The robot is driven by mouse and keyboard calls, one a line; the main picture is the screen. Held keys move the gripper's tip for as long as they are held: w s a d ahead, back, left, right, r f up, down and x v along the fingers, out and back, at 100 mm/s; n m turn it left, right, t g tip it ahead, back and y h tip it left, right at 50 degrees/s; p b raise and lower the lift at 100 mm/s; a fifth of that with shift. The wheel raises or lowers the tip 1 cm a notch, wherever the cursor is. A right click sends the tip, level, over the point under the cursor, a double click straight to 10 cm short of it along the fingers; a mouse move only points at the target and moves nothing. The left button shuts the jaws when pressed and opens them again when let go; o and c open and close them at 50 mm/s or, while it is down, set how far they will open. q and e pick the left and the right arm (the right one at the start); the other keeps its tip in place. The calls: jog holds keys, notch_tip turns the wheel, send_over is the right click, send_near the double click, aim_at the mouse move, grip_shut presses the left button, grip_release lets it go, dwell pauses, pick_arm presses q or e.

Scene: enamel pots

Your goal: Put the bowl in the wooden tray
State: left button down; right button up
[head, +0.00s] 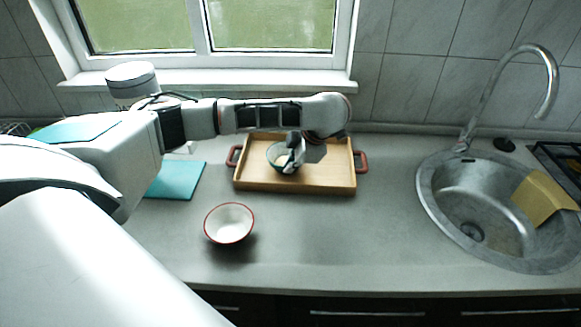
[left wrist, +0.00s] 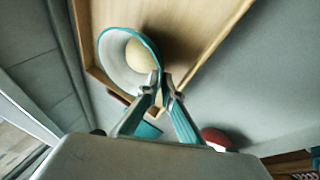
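A bowl with a teal rim and pale inside (head: 277,154) is over the left half of the wooden tray (head: 325,182). My left gripper (head: 291,163) is at the bowl's right side in the head view and hides part of it. In the left wrist view the two fingertips (left wrist: 162,84) are close together on the rim of the bowl (left wrist: 122,62), pinching its wall. I cannot tell whether the bowl touches the tray floor. The tray's wooden floor also shows in the left wrist view (left wrist: 185,25). My right gripper is not in view.
A white bowl with a red rim (head: 229,224) stands on the counter in front of the tray. A teal board (head: 176,180) lies left of the tray. A sink (head: 490,205) with a tap and a yellow cloth is at the right. The counter between tray and sink is clear.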

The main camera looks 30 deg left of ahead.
pick_arm(q)
jog(key=shift+f, duration=0.4)
jog(key=c, duration=2.3)
grip_release()
jog(key=shift+f, duration=0.15)
jog(key=v, duration=1.2)
jog(key=shift+d, duration=0.1)
jog(key=shift+d, duration=0.1)
